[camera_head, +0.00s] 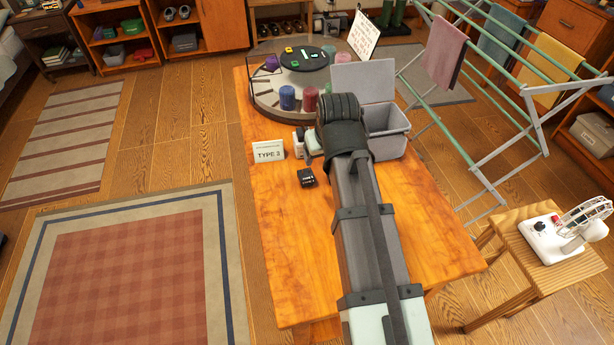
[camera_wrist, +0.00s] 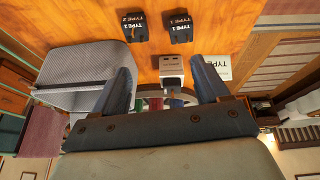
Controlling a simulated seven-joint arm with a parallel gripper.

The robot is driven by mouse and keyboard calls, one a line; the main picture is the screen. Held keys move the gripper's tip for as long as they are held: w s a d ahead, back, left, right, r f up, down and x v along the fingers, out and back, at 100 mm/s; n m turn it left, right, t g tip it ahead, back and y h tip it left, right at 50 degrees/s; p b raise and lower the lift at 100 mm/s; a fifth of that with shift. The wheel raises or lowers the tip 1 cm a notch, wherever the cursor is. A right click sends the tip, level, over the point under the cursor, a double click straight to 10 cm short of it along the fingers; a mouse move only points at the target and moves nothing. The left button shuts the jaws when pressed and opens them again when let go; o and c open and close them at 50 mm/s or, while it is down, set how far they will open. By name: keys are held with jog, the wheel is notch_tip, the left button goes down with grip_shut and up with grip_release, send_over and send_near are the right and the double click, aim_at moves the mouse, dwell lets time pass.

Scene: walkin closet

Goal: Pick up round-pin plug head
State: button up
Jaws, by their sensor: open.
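My gripper (camera_wrist: 160,68) is open, with one finger on each side of the wrist view and nothing held between them. A small white block (camera_wrist: 172,69) with dark marks shows between the fingertips, apart from them; it also shows beside my arm's end in the head view (camera_head: 299,143). Two small black blocks with white TYPE labels, a left one (camera_wrist: 133,28) and a right one (camera_wrist: 179,29), lie on the table beyond the fingertips. Black blocks show in the head view (camera_head: 307,177). No pins are clear, so I cannot tell which piece is the round-pin plug head.
A white TYPE 3 card (camera_head: 269,151) stands left of my arm. A grey lidded bin (camera_head: 388,140) stands open on the right. A round tray (camera_head: 262,99) with coloured cylinders is at the back. The wooden table's (camera_head: 285,245) front left is clear.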

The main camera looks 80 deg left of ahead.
aim_at(306, 169)
jog(key=shift+g, duration=0.4)
jog(key=shift+s+x, duration=0.45)
jog(key=shift+x, duration=1.8)
jog(key=shift+s+x, duration=0.5)
jog(key=shift+x, duration=1.75)
jog(key=shift+s+x, duration=0.45)
jog(key=shift+x, duration=1.75)
jog(key=shift+a+r, duration=0.1)
jog(key=shift+a, duration=0.1)
jog(key=shift+c, duration=0.3)
jog(key=c, duration=1)
jog(key=shift+r, duration=0.1)
